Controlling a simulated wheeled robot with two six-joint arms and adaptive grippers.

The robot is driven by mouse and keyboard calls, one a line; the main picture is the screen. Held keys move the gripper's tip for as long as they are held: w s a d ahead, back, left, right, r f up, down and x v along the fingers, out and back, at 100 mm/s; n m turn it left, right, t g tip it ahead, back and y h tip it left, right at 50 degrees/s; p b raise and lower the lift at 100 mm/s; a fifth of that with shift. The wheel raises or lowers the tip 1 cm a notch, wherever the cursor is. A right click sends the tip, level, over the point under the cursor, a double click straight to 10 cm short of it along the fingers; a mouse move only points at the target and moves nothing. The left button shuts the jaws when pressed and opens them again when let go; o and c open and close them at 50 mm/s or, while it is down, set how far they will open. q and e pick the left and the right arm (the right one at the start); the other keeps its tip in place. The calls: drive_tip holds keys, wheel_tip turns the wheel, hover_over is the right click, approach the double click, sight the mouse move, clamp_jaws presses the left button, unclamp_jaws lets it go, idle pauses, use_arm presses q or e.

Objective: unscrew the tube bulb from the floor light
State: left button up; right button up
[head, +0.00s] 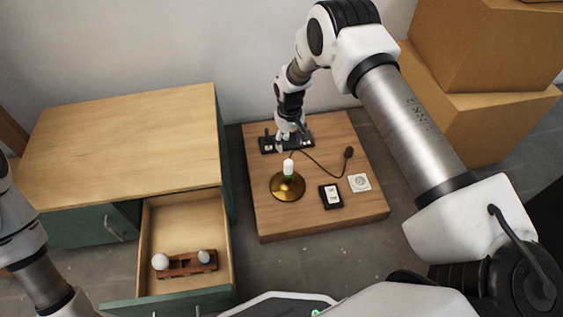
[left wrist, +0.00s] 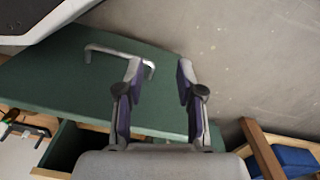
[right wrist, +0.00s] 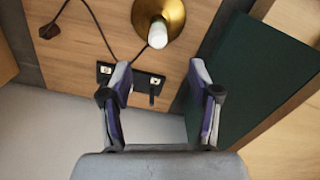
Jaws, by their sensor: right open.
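The floor light (head: 287,187) has a round brass base and stands on the low wooden platform. Its white tube bulb (head: 289,167) points up from the middle. In the right wrist view the brass base (right wrist: 172,12) and the bulb (right wrist: 157,36) show at the top, beyond the fingertips. My right gripper (right wrist: 158,70) is open and empty; in the head view it (head: 283,140) is behind the light, over the black power strip (head: 265,146). My left gripper (left wrist: 158,66) is open and empty, near a green cabinet front with a metal handle (left wrist: 118,53).
A dark cord runs from the light to a plug (head: 348,152). A black device (head: 331,197) and white plate (head: 359,183) lie on the platform (head: 290,228). An open drawer (head: 185,218) holds a wooden rack (head: 180,267) with two bulbs. Cardboard boxes (head: 480,110) stand right.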

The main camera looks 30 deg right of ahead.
drive_tip(key=b, duration=0.3)
hover_over(288, 161)
wheel_tip(288, 161, down, 6)
drive_tip(key=shift+w+d+r, duration=0.1)
drive_tip(key=shift+w, duration=0.05)
drive_tip(key=shift+r+b, duration=0.1)
drive_tip(key=shift+b, duration=0.2)
wheel_tip(288, 161, down, 8)
drive_tip(key=b, duration=0.3)
drive_tip(key=shift+r, duration=0.3)
clamp_jaws()
drive_tip(key=c, duration=1.1)
unclamp_jaws()
drive_tip(key=shift+c, duration=0.4)
drive_tip(key=n, duration=0.4)
drive_tip(key=shift+b, duration=0.3)
use_arm(q)
wheel_tip(288, 161, down, 11)
drive_tip(key=shift+r, duration=0.2)
use_arm(e)
drive_tip(key=n, duration=0.4)
drive_tip(key=shift+s, duration=0.2)
